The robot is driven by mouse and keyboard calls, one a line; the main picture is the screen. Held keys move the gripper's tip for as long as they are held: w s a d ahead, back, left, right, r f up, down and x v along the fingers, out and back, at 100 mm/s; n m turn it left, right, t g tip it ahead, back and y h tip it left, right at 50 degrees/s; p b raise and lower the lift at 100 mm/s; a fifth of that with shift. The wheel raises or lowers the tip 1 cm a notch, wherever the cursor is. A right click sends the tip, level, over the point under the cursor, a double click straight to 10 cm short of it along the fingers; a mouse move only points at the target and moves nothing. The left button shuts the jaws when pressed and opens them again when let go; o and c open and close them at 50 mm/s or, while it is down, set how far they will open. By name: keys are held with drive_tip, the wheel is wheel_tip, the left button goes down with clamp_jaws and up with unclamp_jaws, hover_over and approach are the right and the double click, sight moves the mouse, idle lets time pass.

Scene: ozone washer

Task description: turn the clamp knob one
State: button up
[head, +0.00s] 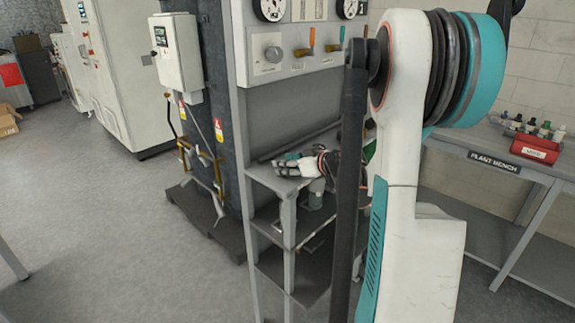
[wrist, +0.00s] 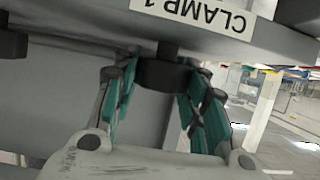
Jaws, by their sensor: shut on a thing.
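The clamp knob (wrist: 162,73) is a short dark round piece on a dark stem, under a grey panel edge in the wrist view. A white label reading "CLAMP 1" (wrist: 196,14) appears upside down on that edge beside it. My gripper (wrist: 157,84) has its teal-padded fingers on both sides of the knob and is shut on it. The knob's far side and the exact pad contact are partly hidden. In the head view my gripper's white and teal end shows small over the shelf stand, and the knob cannot be made out.
Another dark knob-like part (wrist: 12,43) sticks out at the left of the wrist view. The head view shows a grey shelf stand (head: 288,222), a panel with gauges and levers (head: 300,66), and a plant bench (head: 480,150) at right.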

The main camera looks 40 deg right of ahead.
drive_tip(key=o, duration=1.1)
drive_tip(key=shift+s, duration=0.1)
drive_tip(key=v, duration=1.1)
drive_tip(key=shift+s+r, duration=0.1)
drive_tip(key=shift+s, duration=0.25)
